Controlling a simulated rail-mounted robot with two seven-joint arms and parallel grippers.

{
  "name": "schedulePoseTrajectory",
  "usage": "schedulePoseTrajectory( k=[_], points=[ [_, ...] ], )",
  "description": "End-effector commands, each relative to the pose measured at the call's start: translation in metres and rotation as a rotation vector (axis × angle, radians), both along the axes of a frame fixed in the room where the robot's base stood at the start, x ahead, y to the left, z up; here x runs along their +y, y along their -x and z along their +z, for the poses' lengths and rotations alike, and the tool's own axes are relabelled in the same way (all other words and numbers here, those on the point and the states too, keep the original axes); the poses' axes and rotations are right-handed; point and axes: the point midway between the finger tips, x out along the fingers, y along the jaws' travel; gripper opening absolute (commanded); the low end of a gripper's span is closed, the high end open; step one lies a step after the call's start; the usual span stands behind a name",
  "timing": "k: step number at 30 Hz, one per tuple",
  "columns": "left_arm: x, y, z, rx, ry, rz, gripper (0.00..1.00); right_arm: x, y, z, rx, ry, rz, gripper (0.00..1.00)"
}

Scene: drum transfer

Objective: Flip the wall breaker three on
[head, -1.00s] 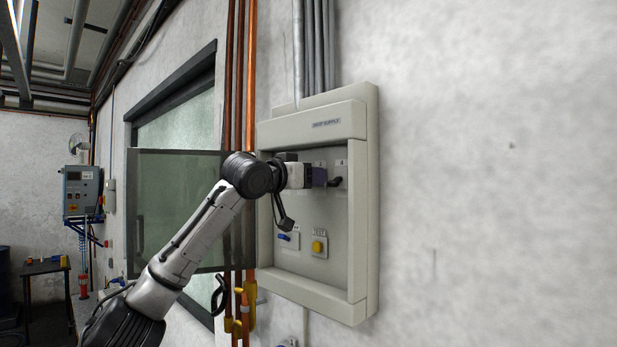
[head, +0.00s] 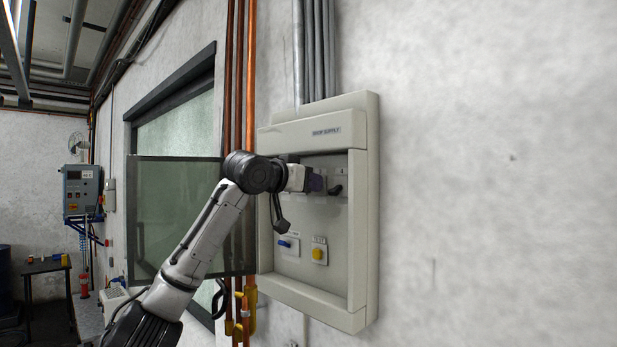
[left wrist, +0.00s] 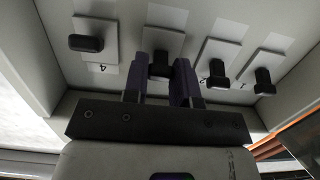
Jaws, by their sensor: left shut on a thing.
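The grey wall panel (head: 357,230) hangs open with a row of black breaker handles inside. My left gripper (head: 317,184) is at this upper row, its purple fingers just left of the breaker four handle (head: 335,190). In the left wrist view my left gripper (left wrist: 161,75) has one finger on each side of the breaker three handle (left wrist: 160,64), shut on it. The fingers partly hide that handle and its plate. The breaker four handle (left wrist: 86,43) is to its left; breakers two (left wrist: 215,72) and one (left wrist: 264,80) are to its right. My right gripper is not in view.
The panel's raised frame surrounds the recess. Its glass door (head: 180,215) stands open to the left. Copper pipes (head: 250,100) run beside the panel. The wall at right is clear.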

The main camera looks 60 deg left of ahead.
Motion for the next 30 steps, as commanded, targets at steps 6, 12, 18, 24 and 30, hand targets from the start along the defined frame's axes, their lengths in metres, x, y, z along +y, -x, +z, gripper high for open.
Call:
schedulePoseTrajectory(
  k=[6,12,18,24,30],
  points=[
    [0.0,-0.003,0.011,0.149,0.041,-0.002,0.02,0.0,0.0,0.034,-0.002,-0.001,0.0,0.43],
    [0.0,-0.003,0.008,0.21,0.057,-0.002,0.02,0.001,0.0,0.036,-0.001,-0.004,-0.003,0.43],
    [0.001,-0.002,0.007,0.214,0.058,-0.001,0.02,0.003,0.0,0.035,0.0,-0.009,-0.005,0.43],
    [0.001,-0.002,0.007,0.214,0.057,-0.002,0.35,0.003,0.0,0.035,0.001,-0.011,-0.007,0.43],
    [0.001,-0.002,0.007,0.214,0.057,-0.001,0.51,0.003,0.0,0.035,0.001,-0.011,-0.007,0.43]
  ],
)
